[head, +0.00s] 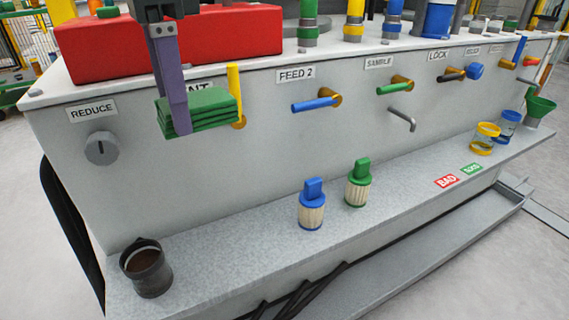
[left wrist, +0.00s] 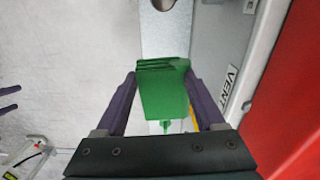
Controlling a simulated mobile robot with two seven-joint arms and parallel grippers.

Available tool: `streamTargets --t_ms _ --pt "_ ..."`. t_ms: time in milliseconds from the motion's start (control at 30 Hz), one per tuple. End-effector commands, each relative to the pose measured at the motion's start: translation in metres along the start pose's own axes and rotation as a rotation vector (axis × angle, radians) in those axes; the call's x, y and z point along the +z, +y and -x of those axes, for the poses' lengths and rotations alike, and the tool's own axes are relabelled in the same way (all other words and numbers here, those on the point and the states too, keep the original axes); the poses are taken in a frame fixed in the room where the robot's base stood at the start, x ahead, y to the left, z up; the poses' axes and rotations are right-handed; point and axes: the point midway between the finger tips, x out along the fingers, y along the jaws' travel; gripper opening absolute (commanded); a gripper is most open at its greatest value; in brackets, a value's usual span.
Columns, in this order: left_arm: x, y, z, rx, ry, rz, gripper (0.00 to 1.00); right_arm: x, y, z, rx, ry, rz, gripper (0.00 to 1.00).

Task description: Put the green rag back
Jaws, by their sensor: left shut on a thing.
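The green rag (head: 198,110) is a folded stack of green cloth in front of the VENT label on the grey cabinet. My left gripper (head: 178,118) comes down from above and is shut on the rag, holding it above the lower ledge. In the left wrist view the rag (left wrist: 163,95) sits between the two purple fingers of my left gripper (left wrist: 162,90). The rag partly hides the VENT label and the yellow lever (head: 234,90) in the head view.
A red box (head: 165,42) stands on the cabinet top behind the rag. Handles stick out of the cabinet front. The ledge between cup and filters is clear.

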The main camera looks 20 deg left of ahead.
Motion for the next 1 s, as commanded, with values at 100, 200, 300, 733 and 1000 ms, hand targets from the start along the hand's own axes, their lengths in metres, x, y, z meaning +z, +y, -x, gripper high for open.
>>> streamTargets --t_ms 100,200,300,733,1000 --pt "0.005 -0.007 -0.045 0.001 0.0 -0.04 0.11 0.011 -0.001 -0.036 0.0 0.001 0.0 1.0" --pt "0.008 -0.011 -0.059 0.001 0.001 -0.066 0.11 0.015 -0.002 -0.046 0.0 0.001 0.0 1.0" --pt "0.009 -0.013 -0.067 0.001 0.0 -0.08 0.11 0.016 -0.002 -0.052 0.0 0.001 0.0 1.0" --pt "0.01 -0.013 -0.181 0.001 -0.002 -0.085 0.11 0.035 -0.003 -0.111 0.001 0.002 0.0 1.0" --pt "0.01 -0.014 -0.221 -0.001 0.0 -0.084 0.11 0.041 -0.004 -0.131 0.001 0.001 0.0 1.0"
